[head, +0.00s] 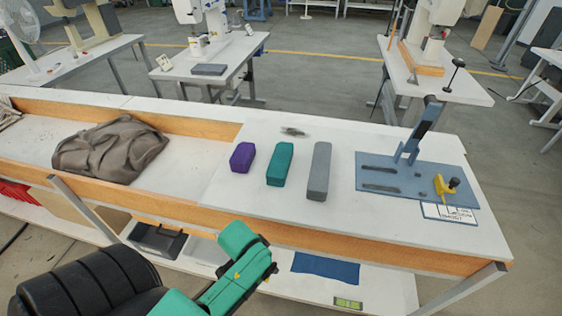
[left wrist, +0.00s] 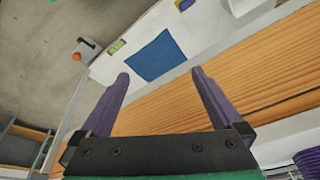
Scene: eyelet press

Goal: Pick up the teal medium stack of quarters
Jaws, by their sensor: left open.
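The teal medium stack (head: 280,164) is a rounded block lying on the white tabletop, between a smaller purple block (head: 242,157) and a longer grey block (head: 319,171). My left arm comes in from the bottom left of the head view, in front of the table and well short of the teal stack. My left gripper (left wrist: 160,75) shows in the left wrist view with its two purple fingers wide apart and nothing between them. Its fingers are not clear in the head view. The teal stack cannot be made out in the left wrist view. My right gripper is not in view.
A press with a blue-grey base (head: 400,199) stands right of the blocks, with a yellow-and-black tool (head: 446,186) on it. A crumpled grey-brown bundle (head: 110,149) lies left. A wooden edge (head: 330,243) runs along the table front. A lower shelf holds a blue cloth (head: 325,268).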

